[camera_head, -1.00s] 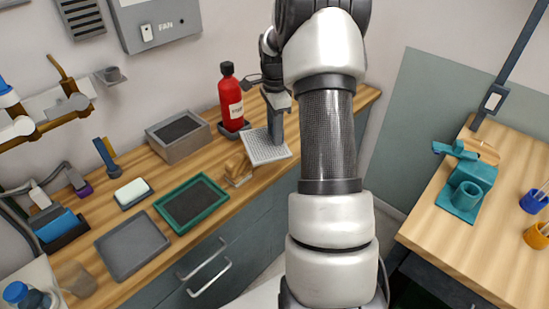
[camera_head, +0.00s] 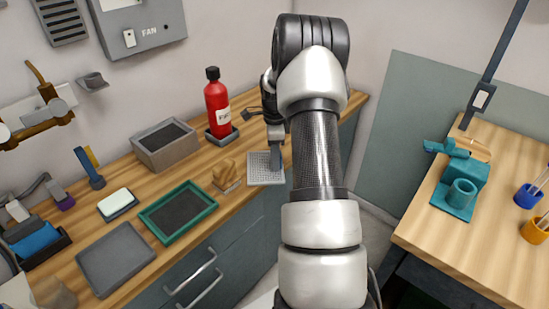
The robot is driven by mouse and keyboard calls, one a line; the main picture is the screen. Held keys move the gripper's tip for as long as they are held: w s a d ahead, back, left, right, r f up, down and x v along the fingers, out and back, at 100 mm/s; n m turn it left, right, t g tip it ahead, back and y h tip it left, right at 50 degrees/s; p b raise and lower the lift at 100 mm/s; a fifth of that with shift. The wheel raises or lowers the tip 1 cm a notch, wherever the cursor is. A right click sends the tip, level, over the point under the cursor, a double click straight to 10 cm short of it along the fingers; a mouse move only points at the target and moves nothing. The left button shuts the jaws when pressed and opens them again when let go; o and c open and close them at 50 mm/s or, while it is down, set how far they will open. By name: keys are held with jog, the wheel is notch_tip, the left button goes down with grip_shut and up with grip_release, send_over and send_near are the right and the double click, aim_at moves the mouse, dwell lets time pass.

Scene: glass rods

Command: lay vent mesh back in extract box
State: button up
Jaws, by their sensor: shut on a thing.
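The vent mesh, a light grey perforated square panel (camera_head: 262,178), is at the counter's front edge, right of the wooden brush. My gripper (camera_head: 275,160) is shut on it from above, near its right side. I cannot tell whether the panel touches the counter or hangs just above it. A grey box with a dark top (camera_head: 148,153), which looks like the extract box, stands at the back of the counter to the left, apart from the mesh. My arm covers the area right of the gripper.
A red bottle (camera_head: 217,108) stands in a dark tray between box and gripper. A wooden brush (camera_head: 226,172), a green-rimmed tray (camera_head: 153,221), a grey tray (camera_head: 115,258) and a soap dish (camera_head: 117,203) lie leftward. A fan panel (camera_head: 155,25) hangs on the wall.

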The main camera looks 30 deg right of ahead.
jog(key=o, duration=0.7)
jog(key=shift+f, duration=0.15)
jog(key=o, duration=0.5)
